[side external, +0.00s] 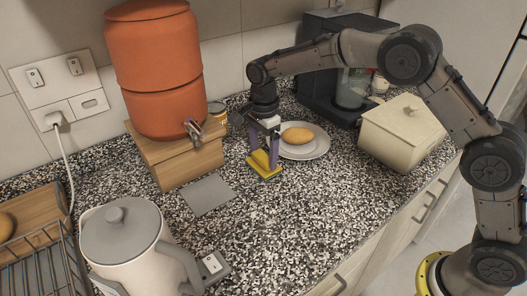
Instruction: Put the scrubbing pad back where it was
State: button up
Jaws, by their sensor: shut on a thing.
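A yellow pad (264,172), which looks like the scrubbing pad, is at the middle of the speckled counter. My gripper (264,155) points down from above and is shut on it. The fingers hide part of the pad. The pad is at or just above the counter surface; I cannot tell if it touches. A flat grey square (207,195) lies on the counter to the left of the pad, with bare counter between them.
A white plate (318,151) with a yellow-brown oval item (297,135) is close behind my gripper. An orange dispenser (155,70) stands on a wooden block (185,165) at left. A kettle (120,240) is front left, a cream box (400,135) right. The front middle counter is clear.

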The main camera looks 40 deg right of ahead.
aim_at(263, 156)
jog(key=shift+f, duration=0.15)
jog(key=o, duration=1.1)
jog(key=shift+c, duration=0.2)
notch_tip(263, 156, up, 11)
jog(key=s+d+r+n+t, duration=0.1)
jog(key=s+d+r+n, duration=0.25)
jog(key=s+r, duration=0.3)
jog(key=s+d+r+n+t, duration=0.25)
jog(key=s+d+n, duration=0.2)
jog(key=s, duration=0.55)
jog(key=s+d+f+n+t, duration=0.1)
jog(key=s+f+n, duration=0.2)
jog(key=s, duration=0.6)
jog(key=s+d+f+n+t, duration=0.1)
jog(key=s+d+f+n, duration=0.1)
jog(key=s+n, duration=0.5)
jog(key=shift+s+d+f, duration=0.25)
jog(key=shift+s+f, duration=0.45)
jog(key=shift+s, duration=0.25)
